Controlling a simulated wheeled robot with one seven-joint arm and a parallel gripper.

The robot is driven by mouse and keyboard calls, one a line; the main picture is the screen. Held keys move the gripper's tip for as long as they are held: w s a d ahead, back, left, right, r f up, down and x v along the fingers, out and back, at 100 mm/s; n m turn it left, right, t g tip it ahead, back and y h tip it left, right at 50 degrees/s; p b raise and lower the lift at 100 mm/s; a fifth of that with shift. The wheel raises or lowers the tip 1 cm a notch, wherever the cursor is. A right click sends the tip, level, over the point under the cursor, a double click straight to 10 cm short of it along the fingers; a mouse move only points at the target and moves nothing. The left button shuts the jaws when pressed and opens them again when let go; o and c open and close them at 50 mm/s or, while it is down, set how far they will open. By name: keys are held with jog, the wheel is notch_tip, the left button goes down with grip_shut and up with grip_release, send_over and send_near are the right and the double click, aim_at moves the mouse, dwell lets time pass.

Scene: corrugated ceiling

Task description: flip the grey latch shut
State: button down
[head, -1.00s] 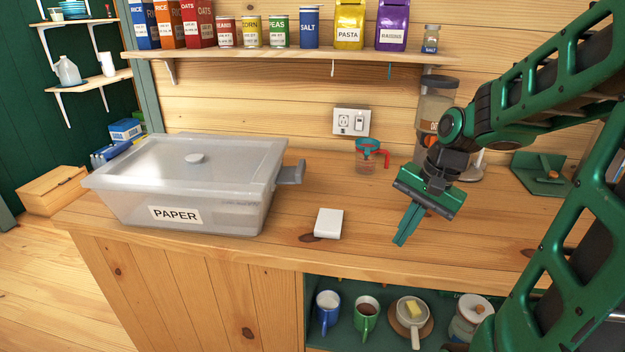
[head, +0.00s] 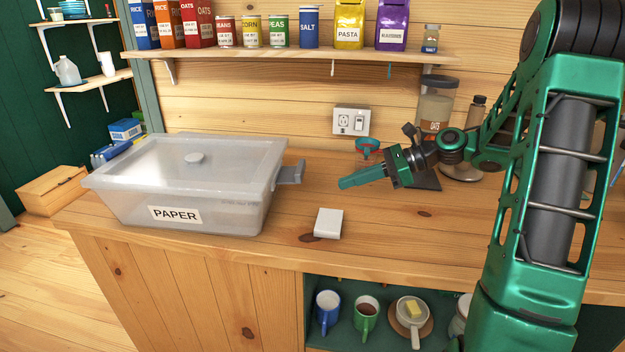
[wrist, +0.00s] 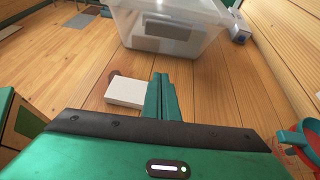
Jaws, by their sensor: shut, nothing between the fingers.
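The grey latch (head: 290,174) is on the right end of the clear lidded bin (head: 110,203) labelled PAPER. It sticks outward from the bin's end, just below the rim. In the wrist view the latch (wrist: 165,29) shows ahead on the near wall of the bin. My gripper (head: 343,184) is shut and empty, above the counter to the right of the latch, its fingers pointing left toward it. A clear gap separates the fingertips from the latch. The closed fingers (wrist: 160,80) also show in the wrist view.
A small white box (head: 328,223) lies on the counter in front of my fingers. A shelf (head: 280,54) of groceries runs above. The counter between gripper and bin is clear.

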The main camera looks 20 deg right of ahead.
aim_at(291, 171)
jog(key=shift+r, duration=0.15)
jog(key=x, duration=0.9)
jog(key=shift+w+a, duration=0.2)
jog(key=shift+a, duration=0.2)
notch_tip(291, 171, up, 2)
jog(key=shift+w+a+r, duration=0.1)
jog(key=shift+a, duration=0.05)
jog(key=shift+r, duration=0.8)
jog(key=shift+r, duration=0.1)
